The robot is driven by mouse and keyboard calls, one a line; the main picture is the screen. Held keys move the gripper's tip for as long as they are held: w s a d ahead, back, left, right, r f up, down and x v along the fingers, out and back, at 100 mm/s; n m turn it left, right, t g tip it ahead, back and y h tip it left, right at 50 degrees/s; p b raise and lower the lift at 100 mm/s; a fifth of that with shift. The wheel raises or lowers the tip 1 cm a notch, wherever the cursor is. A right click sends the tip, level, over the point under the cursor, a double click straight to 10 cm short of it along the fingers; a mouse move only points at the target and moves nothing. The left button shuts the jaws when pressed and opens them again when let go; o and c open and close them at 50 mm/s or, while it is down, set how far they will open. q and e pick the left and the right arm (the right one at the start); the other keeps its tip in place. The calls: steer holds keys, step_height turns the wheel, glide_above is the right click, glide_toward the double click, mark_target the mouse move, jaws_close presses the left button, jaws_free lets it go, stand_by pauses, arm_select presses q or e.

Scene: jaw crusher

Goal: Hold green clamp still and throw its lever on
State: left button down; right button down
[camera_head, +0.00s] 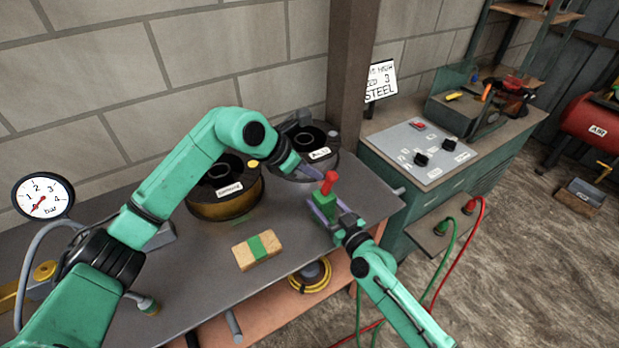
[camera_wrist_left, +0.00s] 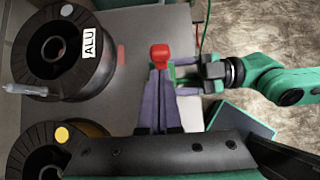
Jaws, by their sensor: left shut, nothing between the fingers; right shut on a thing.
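The green clamp (camera_head: 324,203) stands near the right end of the grey workbench, with its red lever (camera_head: 328,183) sticking up from the top. My right gripper (camera_head: 328,214) is shut on the clamp body from the front right. My left gripper (camera_head: 319,176) is shut and empty, its fingertips close beside the lever on the left. In the left wrist view, the red lever end (camera_wrist_left: 160,54) shows just past my left fingertips (camera_wrist_left: 160,72); I cannot tell whether they touch. The clamp's green body (camera_wrist_left: 182,72) is partly hidden there by the fingers.
A spool marked ALU (camera_head: 318,155) and a copper-coloured spool (camera_head: 225,190) stand behind on the bench (camera_head: 200,265). A wooden block with a green band (camera_head: 257,250) lies at the front.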

arm_select(q)
steer(key=shift+r, duration=0.15)
arm_select(e)
steer(key=shift+f, duration=0.1)
arm_select(q)
steer(key=r+v, duration=0.1)
steer(key=v, duration=1.2)
steer(key=shift+w+d, duration=0.35)
steer(key=shift+d, duration=0.05)
arm_select(e)
steer(key=shift+c, duration=0.2)
jaws_free()
